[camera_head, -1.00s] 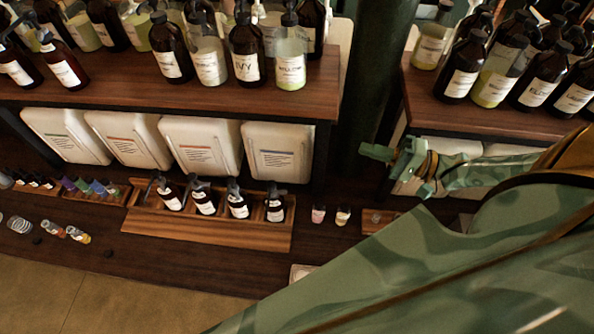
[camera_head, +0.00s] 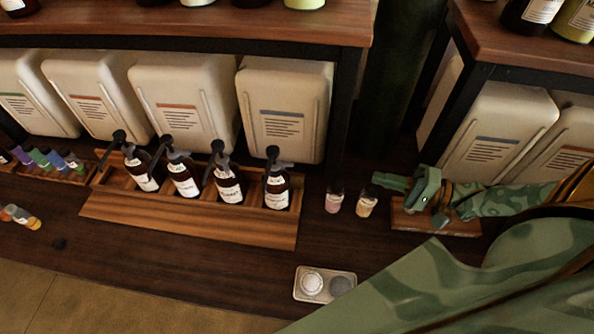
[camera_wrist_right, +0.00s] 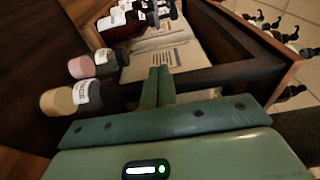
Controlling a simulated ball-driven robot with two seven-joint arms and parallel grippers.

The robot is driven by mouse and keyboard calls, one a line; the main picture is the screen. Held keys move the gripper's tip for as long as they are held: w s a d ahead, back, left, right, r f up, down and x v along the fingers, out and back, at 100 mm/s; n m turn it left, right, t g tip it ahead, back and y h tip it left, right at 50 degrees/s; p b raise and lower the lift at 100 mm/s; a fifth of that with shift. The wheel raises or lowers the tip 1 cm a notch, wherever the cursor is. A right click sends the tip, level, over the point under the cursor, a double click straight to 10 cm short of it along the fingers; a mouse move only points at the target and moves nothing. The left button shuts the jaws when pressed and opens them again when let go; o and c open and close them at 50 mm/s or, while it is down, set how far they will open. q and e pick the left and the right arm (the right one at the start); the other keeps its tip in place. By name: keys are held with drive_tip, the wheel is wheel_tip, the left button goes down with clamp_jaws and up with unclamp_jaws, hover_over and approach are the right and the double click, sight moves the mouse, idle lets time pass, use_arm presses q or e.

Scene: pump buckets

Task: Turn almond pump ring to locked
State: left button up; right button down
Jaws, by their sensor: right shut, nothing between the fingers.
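Several dark pump bottles stand in a row in a wooden tray (camera_head: 190,225), each with a white label and a black pump head. The labels are too small for me to tell which is almond. The rightmost pump bottle (camera_head: 277,188) is nearest my right gripper (camera_head: 384,180). That gripper is shut and empty, to the right of the tray and apart from the bottles, its fingers pointing left. In the right wrist view its shut fingers (camera_wrist_right: 158,86) show below the row of pump bottles (camera_wrist_right: 128,22). The pump rings are too small to make out. My left gripper is not in view.
Two small bottles, pink (camera_head: 333,201) and amber (camera_head: 366,204), stand between the tray and my right gripper. Large white canisters (camera_head: 285,115) stand behind the pump bottles. A small wooden block (camera_head: 405,222) is under my gripper. A pale dish (camera_head: 300,292) lies in front.

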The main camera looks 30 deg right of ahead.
sight(287, 164)
drive_tip(key=shift+a, duration=0.1)
idle(0.3)
drive_tip(key=b+x, duration=0.2)
drive_tip(key=x, duration=1.8)
drive_tip(key=shift+f, duration=0.1)
